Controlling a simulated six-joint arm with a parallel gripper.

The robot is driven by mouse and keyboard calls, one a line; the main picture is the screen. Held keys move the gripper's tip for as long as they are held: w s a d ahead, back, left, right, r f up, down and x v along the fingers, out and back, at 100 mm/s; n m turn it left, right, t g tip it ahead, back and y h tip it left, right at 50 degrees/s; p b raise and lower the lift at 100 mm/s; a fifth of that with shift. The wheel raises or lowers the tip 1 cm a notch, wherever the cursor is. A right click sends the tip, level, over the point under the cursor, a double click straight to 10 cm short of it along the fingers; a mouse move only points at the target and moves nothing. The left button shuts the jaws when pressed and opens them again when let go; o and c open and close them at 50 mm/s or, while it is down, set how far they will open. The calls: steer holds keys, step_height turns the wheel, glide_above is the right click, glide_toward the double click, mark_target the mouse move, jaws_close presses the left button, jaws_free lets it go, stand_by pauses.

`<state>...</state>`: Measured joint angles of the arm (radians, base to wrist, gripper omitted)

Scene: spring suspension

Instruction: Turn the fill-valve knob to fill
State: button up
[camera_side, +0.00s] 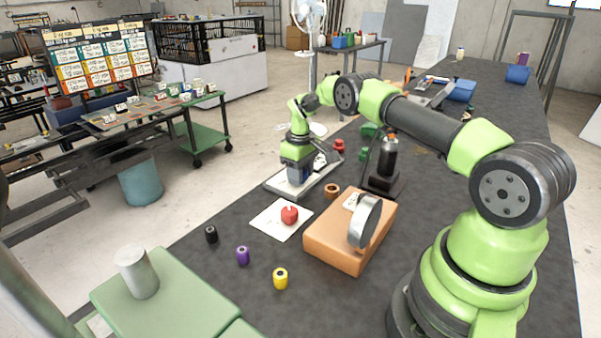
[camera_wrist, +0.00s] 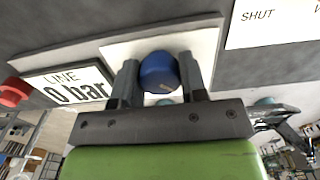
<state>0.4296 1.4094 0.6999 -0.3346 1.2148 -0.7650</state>
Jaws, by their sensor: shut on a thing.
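A blue knob (camera_wrist: 158,72) stands on a white plate in the wrist view, with a small pale mark on its lower edge. My gripper (camera_wrist: 160,84) has one finger on each side of it and is shut on it. In the side view my gripper (camera_side: 298,168) points down at a light grey base plate (camera_side: 322,180), and the knob is mostly hidden there. A label (camera_wrist: 70,88) reading "LINE 0 bar" lies to the left of the knob in the wrist view. How far the knob is turned cannot be told.
A red knob (camera_side: 289,215) sits on a white card (camera_side: 270,222) near my gripper; a card (camera_wrist: 270,22) reading "SHUT" shows in the wrist view. An orange box (camera_side: 330,238) with a round gauge (camera_side: 365,222) and a black bottle (camera_side: 388,157) stand to the right. Several small cylinders stand in front.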

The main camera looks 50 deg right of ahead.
steer(key=shift+w+r, duration=0.1)
steer(key=o, duration=0.9)
step_height(320, 180, up, 10)
steer(key=shift+f, duration=0.1)
